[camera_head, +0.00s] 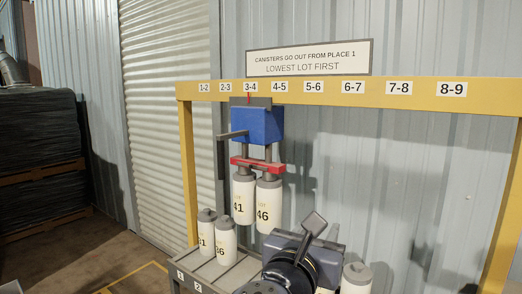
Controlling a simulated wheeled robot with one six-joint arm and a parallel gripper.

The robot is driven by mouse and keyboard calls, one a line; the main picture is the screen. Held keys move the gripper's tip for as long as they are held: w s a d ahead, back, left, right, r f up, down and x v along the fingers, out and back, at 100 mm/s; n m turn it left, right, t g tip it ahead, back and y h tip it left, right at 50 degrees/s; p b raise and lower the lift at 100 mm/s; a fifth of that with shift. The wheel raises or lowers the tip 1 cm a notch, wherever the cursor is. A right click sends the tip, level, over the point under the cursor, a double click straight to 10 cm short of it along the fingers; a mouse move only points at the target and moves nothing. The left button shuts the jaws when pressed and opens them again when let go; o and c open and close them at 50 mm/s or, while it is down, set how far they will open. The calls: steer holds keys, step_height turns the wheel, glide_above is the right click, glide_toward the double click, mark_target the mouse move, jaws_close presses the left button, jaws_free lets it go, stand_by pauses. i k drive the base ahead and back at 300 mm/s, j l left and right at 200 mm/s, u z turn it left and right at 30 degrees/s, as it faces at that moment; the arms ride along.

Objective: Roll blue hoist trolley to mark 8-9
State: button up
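The blue hoist trolley (257,125) hangs from the yellow beam (375,89). Its red pointer (248,97) stands at the 3-4 mark (250,86). A grey bar (232,135) juts out from its left side. Under it, a red crossbar (257,163) carries two white canisters, numbered 41 (243,200) and 46 (269,206), hanging clear of the bench at left. The 8-9 mark (452,89) is near the beam's right end. My gripper (324,226) is at the lower middle, below and right of the trolley, apart from it. Its fingers look spread, with nothing between them.
Two canisters (206,232) (226,240) stand on the grey bench (238,276); another (356,278) stands right of my gripper, which partly hides the bench. A sign (309,58) stands above the beam. Yellow posts (188,165) (504,220) hold its ends. No other trolley shows along the beam to the right.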

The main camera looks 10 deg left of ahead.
mark_target(254, 120)
steer(key=i+j+z, duration=0.15)
steer(key=j, duration=0.4)
steer(key=i+j+z, duration=0.15)
steer(key=j, duration=0.4)
steer(key=i+j+z, duration=0.2)
steer(key=j, duration=0.35)
steer(key=j+z, duration=0.15)
steer(key=j, duration=0.9)
steer(key=i+j, duration=0.15)
steer(key=j, duration=0.35)
